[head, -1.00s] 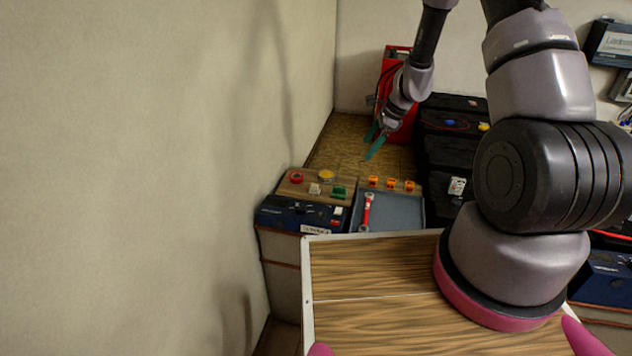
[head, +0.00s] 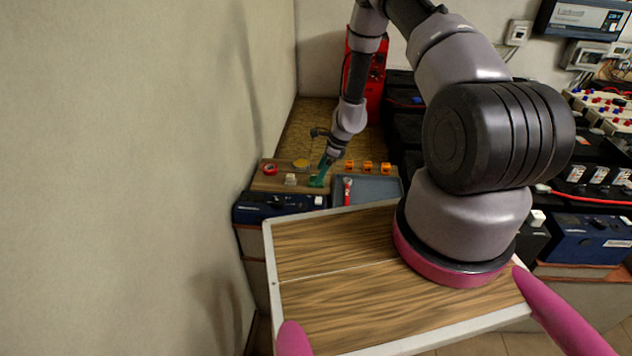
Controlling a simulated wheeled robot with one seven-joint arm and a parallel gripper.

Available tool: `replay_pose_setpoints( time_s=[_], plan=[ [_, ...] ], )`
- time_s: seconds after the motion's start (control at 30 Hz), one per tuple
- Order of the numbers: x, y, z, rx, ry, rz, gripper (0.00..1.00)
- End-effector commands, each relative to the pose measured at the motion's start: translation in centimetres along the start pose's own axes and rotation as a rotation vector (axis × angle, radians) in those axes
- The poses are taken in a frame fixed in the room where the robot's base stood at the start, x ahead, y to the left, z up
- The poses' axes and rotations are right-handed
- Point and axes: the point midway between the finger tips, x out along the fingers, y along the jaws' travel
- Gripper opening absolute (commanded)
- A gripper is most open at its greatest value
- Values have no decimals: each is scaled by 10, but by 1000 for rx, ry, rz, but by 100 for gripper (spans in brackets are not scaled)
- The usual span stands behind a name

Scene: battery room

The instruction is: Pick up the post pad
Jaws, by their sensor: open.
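Small parts lie on a wooden board (head: 262,184) against the left wall: a red ring (head: 270,170), a yellow disc (head: 300,163), a white block (head: 290,180) and a green block (head: 315,183). I cannot tell for sure which of them is the post pad. My gripper (head: 322,172), with teal fingers, is open and points down at the green block, at the board's right part. The fingers overlap the green block in the picture, so whether they touch it or surround it is unclear.
A grey tray (head: 385,188) with a red wrench (head: 347,190) lies right of the board. Several orange pieces (head: 368,167) stand behind the tray. A blue battery (head: 280,205) is in front of the board. A red cabinet (head: 375,80) and black batteries stand behind.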

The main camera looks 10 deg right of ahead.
Motion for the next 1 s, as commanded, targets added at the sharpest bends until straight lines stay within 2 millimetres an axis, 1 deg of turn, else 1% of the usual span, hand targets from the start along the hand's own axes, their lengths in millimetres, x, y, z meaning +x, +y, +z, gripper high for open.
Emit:
replay_pose_setpoints(
  time_s=[0.03, 0.1, 0.2, 0.47, 0.5, 0.57, 0.6, 0.7, 0.9, 1.0],
  plan=[
    [9, 2, -2, 1, 0, 3, 95],
    [19, 1, -1, 0, 0, 1, 95],
    [27, 1, -1, 0, 0, 1, 95],
    [28, 1, -1, -1, 0, 0, 95],
    [28, 1, -1, -1, 0, 0, 80],
    [28, 1, -1, -1, 0, 0, 57],
    [28, 1, -1, -1, 0, 0, 41],
    [28, 1, -1, -1, 0, 0, 6],
    [28, 1, -1, -1, 0, 0, 6],
    [23, 0, 2, -2, 0, -1, 6]
  ],
)
